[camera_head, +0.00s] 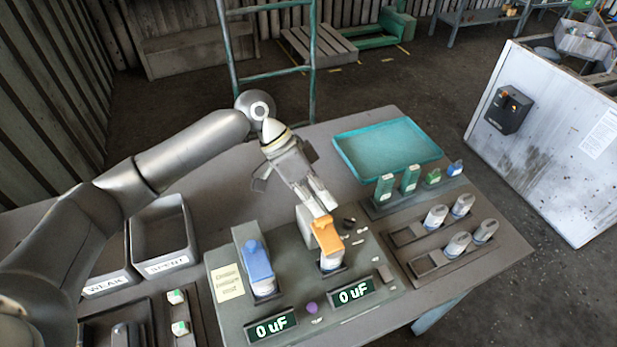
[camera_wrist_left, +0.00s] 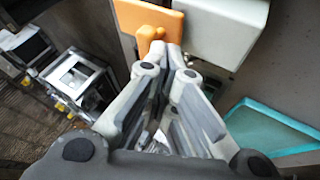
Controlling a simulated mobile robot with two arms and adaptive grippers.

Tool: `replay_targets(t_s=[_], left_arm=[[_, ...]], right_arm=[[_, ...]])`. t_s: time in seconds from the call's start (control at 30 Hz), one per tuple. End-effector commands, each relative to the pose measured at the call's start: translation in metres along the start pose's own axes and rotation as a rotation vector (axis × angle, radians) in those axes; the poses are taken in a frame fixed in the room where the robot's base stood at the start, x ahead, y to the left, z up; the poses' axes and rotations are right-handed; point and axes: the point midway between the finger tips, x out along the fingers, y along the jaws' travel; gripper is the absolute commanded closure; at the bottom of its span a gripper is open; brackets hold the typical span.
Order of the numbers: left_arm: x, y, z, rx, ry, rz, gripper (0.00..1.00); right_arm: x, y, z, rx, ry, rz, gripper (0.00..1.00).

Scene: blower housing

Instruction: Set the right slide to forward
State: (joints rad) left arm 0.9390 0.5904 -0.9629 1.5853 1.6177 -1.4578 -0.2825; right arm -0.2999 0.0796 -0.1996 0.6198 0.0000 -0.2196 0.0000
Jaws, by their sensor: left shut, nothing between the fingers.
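The orange slide (camera_head: 326,236) is the right one of two on the grey test panel (camera_head: 225,308). It sits on a pale housing block (camera_head: 306,222), above a white-and-grey cylindrical part. The blue slide (camera_head: 257,260) is the left one. My left gripper (camera_head: 326,204) is shut and empty, with its fingertips close to the far side of the orange slide. In the left wrist view the fingertips (camera_wrist_left: 160,50) are next to the orange slide (camera_wrist_left: 148,22) and partly cover it; I cannot tell whether they touch. My right gripper is not in view.
Two displays reading 0 uF (camera_head: 354,292) and a purple knob (camera_head: 311,307) are at the panel's front. Grey bins (camera_head: 163,238) stand left. Racks of capacitors (camera_head: 448,262) and a teal tray (camera_head: 385,147) are right and behind. Bare table lies behind the panel.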

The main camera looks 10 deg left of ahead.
Motion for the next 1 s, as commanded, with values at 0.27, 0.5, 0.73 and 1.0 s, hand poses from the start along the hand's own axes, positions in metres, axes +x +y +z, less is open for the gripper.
replay_targets(t_s=[0.27, 0.5, 0.73, 1.0], left_arm=[[-0.020, -0.001, -0.001, 0.000, 0.002, -0.002, 1.00], [-0.072, -0.002, 0.000, -0.001, 0.002, -0.002, 1.00], [-0.109, -0.002, 0.000, -0.002, 0.001, -0.001, 1.00], [-0.120, -0.002, 0.001, -0.001, 0.000, 0.002, 1.00]], right_arm=[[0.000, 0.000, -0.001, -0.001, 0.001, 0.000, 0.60], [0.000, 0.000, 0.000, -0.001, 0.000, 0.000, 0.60], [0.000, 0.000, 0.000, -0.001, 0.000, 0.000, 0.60], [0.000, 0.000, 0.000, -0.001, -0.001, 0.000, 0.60]])
